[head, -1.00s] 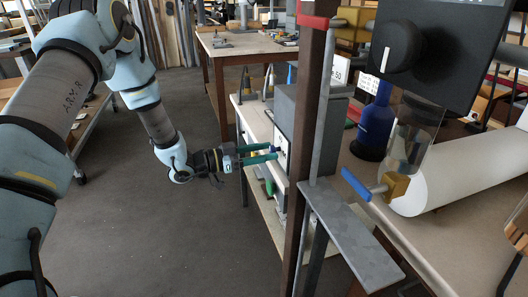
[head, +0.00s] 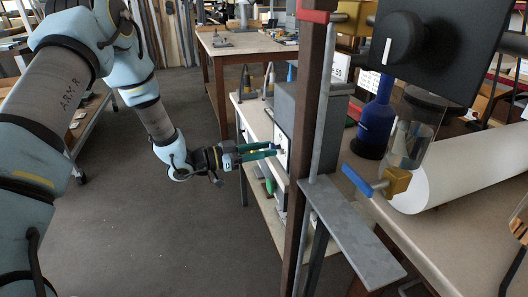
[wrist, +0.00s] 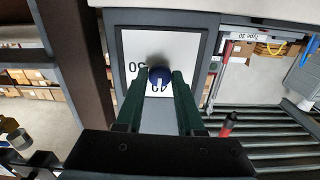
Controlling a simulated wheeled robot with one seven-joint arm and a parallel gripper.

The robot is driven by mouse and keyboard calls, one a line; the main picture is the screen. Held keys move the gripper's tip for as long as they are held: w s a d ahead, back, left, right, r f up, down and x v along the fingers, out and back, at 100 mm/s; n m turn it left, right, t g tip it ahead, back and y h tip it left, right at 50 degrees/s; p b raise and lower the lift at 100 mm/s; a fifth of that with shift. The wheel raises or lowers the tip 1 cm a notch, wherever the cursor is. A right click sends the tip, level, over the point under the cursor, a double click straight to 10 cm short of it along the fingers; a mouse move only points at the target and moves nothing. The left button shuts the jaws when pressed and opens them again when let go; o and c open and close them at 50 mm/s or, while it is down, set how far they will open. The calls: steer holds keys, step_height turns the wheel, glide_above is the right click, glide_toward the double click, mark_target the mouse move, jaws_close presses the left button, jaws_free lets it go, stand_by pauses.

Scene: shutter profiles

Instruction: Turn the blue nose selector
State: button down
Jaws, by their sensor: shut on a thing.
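The blue nose selector (wrist: 159,72) is a small round blue knob with a white mark, on a white number plate (wrist: 188,50) in a dark frame. Upside-down or sideways numbers are printed around it. My gripper (wrist: 158,82) has its two green fingers on either side of the knob, shut on it. In the head view my gripper (head: 271,151) reaches right to the white face of the grey box (head: 288,105). The knob is mostly hidden there by the fingers.
A dark upright post (head: 305,130) stands just right of the grey box, with a grey metal plate (head: 350,235) low on it. A red-tipped handle (wrist: 228,123) lies right of the fingers in the wrist view. The floor (head: 150,240) left of the bench is clear.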

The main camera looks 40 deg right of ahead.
steer(key=m+b, duration=1.7)
steer(key=b, duration=1)
steer(key=shift+f, duration=0.2)
steer(key=shift+r+m, duration=0.1)
steer(key=shift+m, duration=0.2)
steer(key=c, duration=0.5)
jaws_free()
steer(key=shift+r, duration=0.1)
steer(key=shift+c, duration=0.2)
steer(key=v, duration=1)
steer(key=shift+w+a, duration=0.15)
steer(key=shift+a, duration=0.25)
